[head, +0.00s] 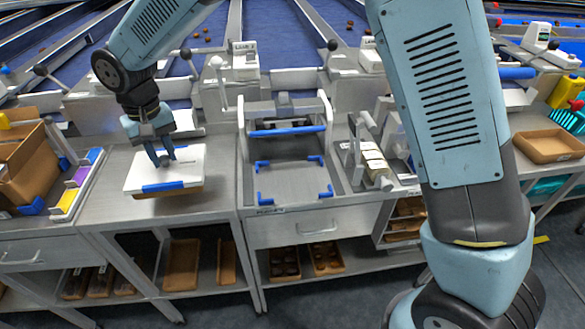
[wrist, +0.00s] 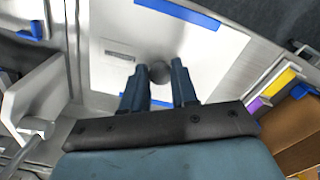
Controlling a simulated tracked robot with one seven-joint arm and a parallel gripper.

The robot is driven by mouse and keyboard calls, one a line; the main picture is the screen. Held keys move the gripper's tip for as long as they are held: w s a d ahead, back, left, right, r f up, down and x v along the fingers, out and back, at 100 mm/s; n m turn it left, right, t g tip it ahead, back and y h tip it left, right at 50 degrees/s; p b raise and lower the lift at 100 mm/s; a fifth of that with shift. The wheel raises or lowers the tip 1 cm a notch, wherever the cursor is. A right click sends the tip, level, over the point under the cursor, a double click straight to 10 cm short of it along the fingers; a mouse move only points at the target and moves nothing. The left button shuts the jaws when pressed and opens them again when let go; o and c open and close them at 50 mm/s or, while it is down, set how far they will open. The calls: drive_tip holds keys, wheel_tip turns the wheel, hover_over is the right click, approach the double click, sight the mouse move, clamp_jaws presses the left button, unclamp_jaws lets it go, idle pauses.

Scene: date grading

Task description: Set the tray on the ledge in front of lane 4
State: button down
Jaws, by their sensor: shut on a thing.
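The tray (head: 143,177) has a flat white top with blue strips along its edges and a brown side showing below. It is at the left-hand bench in the head view; I cannot tell whether it rests on the surface or hangs just above it. My gripper (head: 162,158) points down over its middle. In the wrist view, the fingers of my gripper (wrist: 157,78) are shut on a dark round knob (wrist: 160,73) on the white top (wrist: 215,62). I cannot read which lane ledge is number 4.
A grey station (head: 290,178) with blue corner brackets lies right of the tray. A tan tray (head: 548,146) is at far right. Levers and posts line the back, below the blue lanes (head: 285,45).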

drive_tip(key=shift+f, duration=2.6)
idle(0.7)
drive_tip(key=c, duration=0.8)
unclamp_jaws()
drive_tip(key=shift+r, duration=4.45)
drive_tip(key=shift+w+d, duration=0.1)
